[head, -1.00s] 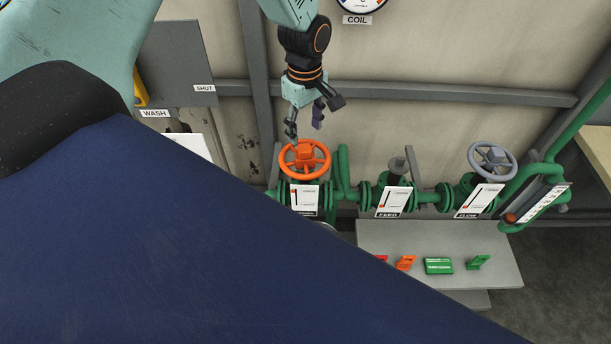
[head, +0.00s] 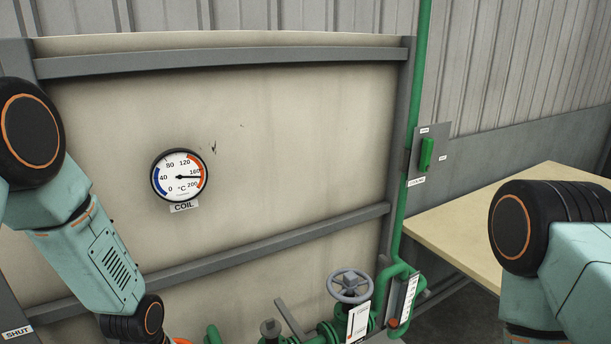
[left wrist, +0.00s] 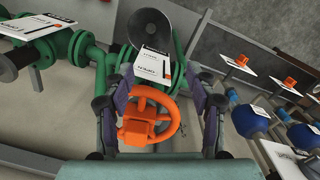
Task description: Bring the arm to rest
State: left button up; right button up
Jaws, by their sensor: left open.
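My left arm (head: 95,255) comes in at the left of the head view, in front of the panel. Its gripper is below the picture edge there. In the left wrist view my left gripper (left wrist: 162,95) is open, with its fingers apart on either side of the orange handwheel (left wrist: 150,118). I cannot tell whether the fingers touch the wheel. Only a sliver of orange (head: 180,341) shows at the bottom of the head view. My right arm (head: 560,255) shows at the right of the head view; its gripper is out of view.
A round COIL gauge (head: 179,175) is on the panel, its needle near 160–200. A grey handwheel (head: 351,286) stands on green pipes at the bottom. A green switch (head: 427,154) is on the right wall, above a pale table (head: 490,215). Blue vessels (left wrist: 250,121) stand right in the wrist view.

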pick_arm(q)
jog(key=s+d+f+m, duration=0.1)
jog(key=s+f+m, duration=0.15)
jog(key=s, duration=0.55)
jog(key=s+d+f+m, duration=0.1)
jog(key=s+m, duration=0.3)
jog(key=s, duration=0.4)
jog(key=s+d+f+m, duration=0.15)
jog(key=s+m, duration=0.25)
jog(key=s, duration=0.4)
notch_tip(320, 180, down, 26)
jog(key=b, duration=2.5)
jog(key=shift+w+a+y, duration=0.15)
jog(key=shift+w+y, duration=0.15)
jog(key=shift+w, duration=0.05)
jog(key=shift+s+r+n, duration=0.1)
jog(key=shift+r+n, duration=0.1)
jog(key=shift+n, duration=0.15)
